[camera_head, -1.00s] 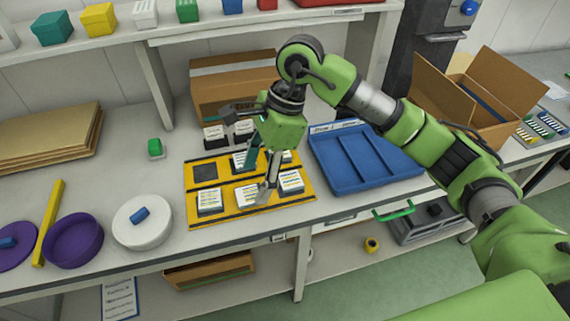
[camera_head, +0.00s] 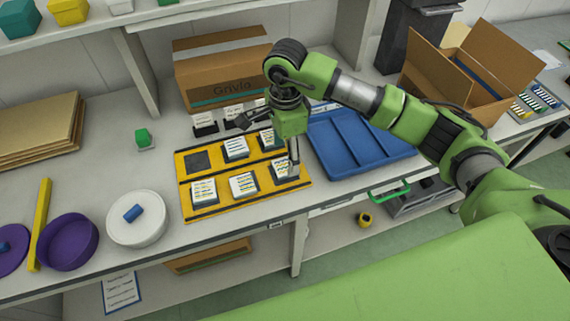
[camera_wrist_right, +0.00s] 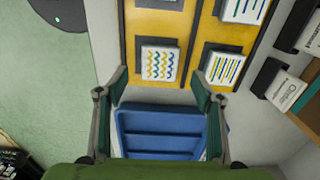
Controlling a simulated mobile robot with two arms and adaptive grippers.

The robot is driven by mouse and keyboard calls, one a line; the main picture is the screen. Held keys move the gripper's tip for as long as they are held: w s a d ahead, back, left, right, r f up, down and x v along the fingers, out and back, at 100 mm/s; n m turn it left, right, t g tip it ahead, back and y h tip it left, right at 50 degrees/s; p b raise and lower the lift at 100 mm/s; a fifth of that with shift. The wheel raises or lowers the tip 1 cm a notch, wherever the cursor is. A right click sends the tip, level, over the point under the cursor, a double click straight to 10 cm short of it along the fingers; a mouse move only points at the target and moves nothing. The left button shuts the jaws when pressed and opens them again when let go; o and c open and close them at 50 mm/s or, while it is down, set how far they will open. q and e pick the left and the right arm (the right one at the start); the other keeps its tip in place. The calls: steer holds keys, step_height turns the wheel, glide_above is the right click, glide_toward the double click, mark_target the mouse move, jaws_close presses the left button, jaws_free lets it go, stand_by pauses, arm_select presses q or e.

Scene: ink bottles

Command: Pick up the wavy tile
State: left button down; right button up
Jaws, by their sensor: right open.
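The wavy tile (camera_wrist_right: 160,64) is a dark square block with a white top bearing wavy yellow and blue lines. In the head view it appears to be the right-hand tile (camera_head: 283,168) of the front row on the yellow tray (camera_head: 212,174), partly hidden by a finger of my right gripper (camera_head: 268,146). In the wrist view my right gripper (camera_wrist_right: 159,77) is open and empty, its fingertips spread either side of the wavy tile's near edge. Whether they touch it I cannot tell. My left gripper is out of view.
A striped tile (camera_wrist_right: 222,69) sits close beside the wavy tile. More tiles (camera_head: 204,191) stand on the tray. A blue compartment tray (camera_head: 358,143) lies to the right, and white cards and a cardboard box (camera_head: 220,75) stand behind. A white round lid (camera_head: 137,218) lies left.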

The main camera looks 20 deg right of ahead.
mark_target(285, 166)
step_height(285, 166, down, 4)
steer(key=shift+r+p, duration=0.2)
steer(key=shift+p, duration=0.4)
steer(key=shift+f, duration=0.2)
steer(key=c, duration=1.2)
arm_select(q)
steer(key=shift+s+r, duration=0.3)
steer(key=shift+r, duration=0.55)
arm_select(e)
steer(key=shift+c, duration=0.2)
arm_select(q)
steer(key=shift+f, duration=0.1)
